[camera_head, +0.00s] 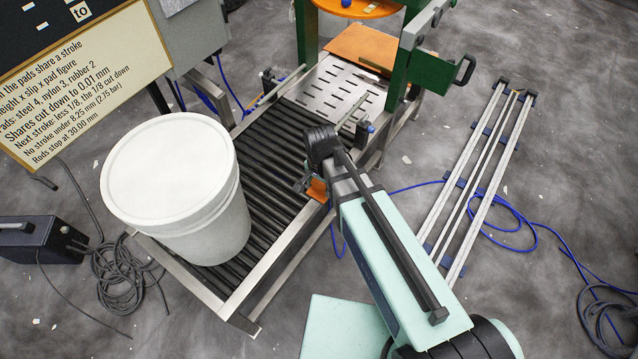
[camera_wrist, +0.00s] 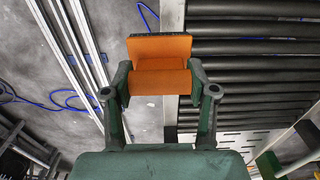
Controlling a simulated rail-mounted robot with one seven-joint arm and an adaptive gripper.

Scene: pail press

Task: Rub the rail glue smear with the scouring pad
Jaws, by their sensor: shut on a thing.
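My gripper (camera_wrist: 158,78) is shut on an orange block with a dark strip along its far edge, which I take to be the scouring pad (camera_wrist: 160,48). In the head view the pad (camera_head: 318,190) shows as a small orange patch beside the conveyor's right side rail (camera_head: 270,265), partly hidden by my gripper (camera_head: 308,184). In the wrist view the pad overlaps the pale metal rail (camera_wrist: 172,20) next to the rollers. I cannot tell whether it touches the rail. I cannot make out the glue smear.
A white lidded pail (camera_head: 205,200) stands on the black rollers (camera_head: 265,170) at left. A green press frame (camera_head: 305,35) with a slotted plate (camera_head: 335,85) stands at the back. A sign (camera_head: 80,85) is at upper left. Blue cable (camera_head: 520,225) lies on the floor at right.

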